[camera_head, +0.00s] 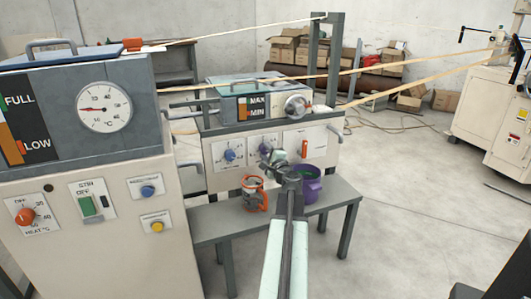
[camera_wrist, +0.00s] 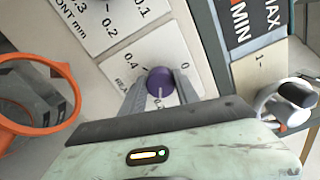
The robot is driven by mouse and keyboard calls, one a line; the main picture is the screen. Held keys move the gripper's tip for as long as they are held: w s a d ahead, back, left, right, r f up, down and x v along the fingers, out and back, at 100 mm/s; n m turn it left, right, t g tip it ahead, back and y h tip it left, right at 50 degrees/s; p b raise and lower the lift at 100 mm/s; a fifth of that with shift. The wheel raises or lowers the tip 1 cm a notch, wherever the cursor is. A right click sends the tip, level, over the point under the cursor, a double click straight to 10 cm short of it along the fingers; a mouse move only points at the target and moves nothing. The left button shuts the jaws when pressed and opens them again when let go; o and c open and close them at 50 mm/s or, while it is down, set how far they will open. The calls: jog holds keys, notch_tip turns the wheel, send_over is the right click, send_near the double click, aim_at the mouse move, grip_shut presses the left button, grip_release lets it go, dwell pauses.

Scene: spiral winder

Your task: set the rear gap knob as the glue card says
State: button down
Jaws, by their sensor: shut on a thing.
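The rear gap knob (camera_wrist: 160,82) is purple with a white pointer line, on a white scale plate (camera_wrist: 130,62) on the machine front. My gripper (camera_wrist: 161,94) is shut on the knob, one finger on each side. In the head view my gripper (camera_head: 273,157) is at the panel, and the knob (camera_head: 263,143) is partly behind it. The front gap knob (camera_head: 230,155) is blue, to the left. I cannot make out a glue card.
An orange container (camera_head: 254,193) and a purple container (camera_head: 309,186) stand on the grey bench (camera_head: 225,222) below the panel. A metal crank wheel (camera_head: 297,105) projects above right. The heater cabinet (camera_head: 90,200) stands close on the left. Open floor lies to the right.

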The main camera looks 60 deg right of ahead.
dwell(0.3)
jog(key=c, duration=0.9)
grip_release()
jog(key=v, duration=0.7)
jog(key=shift+s+a, duration=0.25)
jog(key=shift+s, duration=0.05)
